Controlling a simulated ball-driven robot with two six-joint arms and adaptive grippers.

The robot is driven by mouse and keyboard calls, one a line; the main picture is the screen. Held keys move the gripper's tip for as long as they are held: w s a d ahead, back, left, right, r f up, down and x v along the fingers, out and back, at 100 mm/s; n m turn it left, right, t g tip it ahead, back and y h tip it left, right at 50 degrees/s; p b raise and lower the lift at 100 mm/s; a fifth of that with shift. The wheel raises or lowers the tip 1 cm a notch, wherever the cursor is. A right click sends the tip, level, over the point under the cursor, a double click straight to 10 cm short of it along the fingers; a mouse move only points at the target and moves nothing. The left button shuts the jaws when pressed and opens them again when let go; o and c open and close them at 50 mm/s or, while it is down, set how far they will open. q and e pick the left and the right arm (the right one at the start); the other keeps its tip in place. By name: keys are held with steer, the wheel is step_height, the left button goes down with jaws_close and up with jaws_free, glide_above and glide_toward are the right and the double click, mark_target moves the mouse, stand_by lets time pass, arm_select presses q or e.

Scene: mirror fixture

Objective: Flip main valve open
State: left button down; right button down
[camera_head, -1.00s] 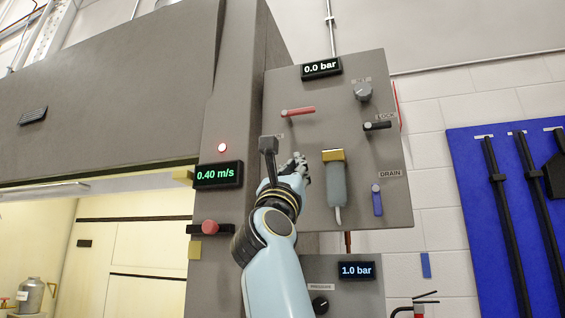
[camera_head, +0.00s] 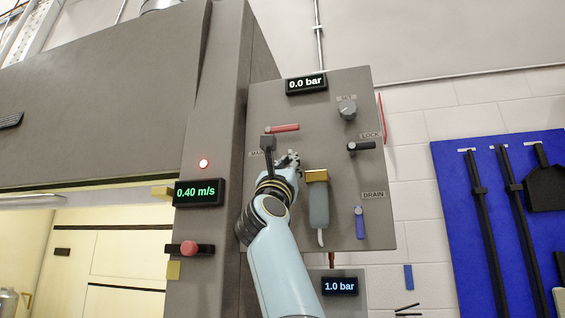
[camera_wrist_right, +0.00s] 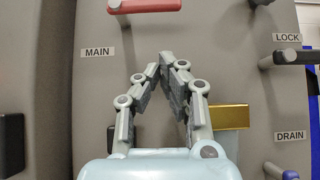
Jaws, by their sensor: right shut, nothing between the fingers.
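The main valve's red lever (camera_head: 282,128) lies nearly level on the grey panel, above the MAIN label (camera_head: 257,154). In the right wrist view the red lever (camera_wrist_right: 145,6) is at the top edge, partly cut off, and the MAIN label (camera_wrist_right: 98,52) is left of the fingers. My right gripper (camera_head: 291,157) is in front of the panel, just below the lever and apart from it. In the right wrist view my right gripper (camera_wrist_right: 167,60) is shut and empty, its tips together below the lever. My left gripper is not in view.
A brass-capped grey filter (camera_head: 318,200) stands close right of my gripper. A black LOCK lever (camera_head: 361,147), blue DRAIN lever (camera_head: 359,222) and SET knob (camera_head: 347,109) are farther right. The upper display (camera_head: 306,83) reads 0.0 bar. A red button (camera_head: 189,248) sticks out at left.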

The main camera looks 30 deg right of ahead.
mark_target(282, 129)
steer(key=r, duration=0.1)
steer(key=r+p, duration=0.2)
steer(key=r, duration=0.1)
steer(key=shift+w+d+r, duration=0.1)
steer(key=shift+w+d, duration=0.2)
steer(key=shift+d, duration=0.1)
steer(key=shift+a+r, duration=0.1)
steer(key=shift+r, duration=0.25)
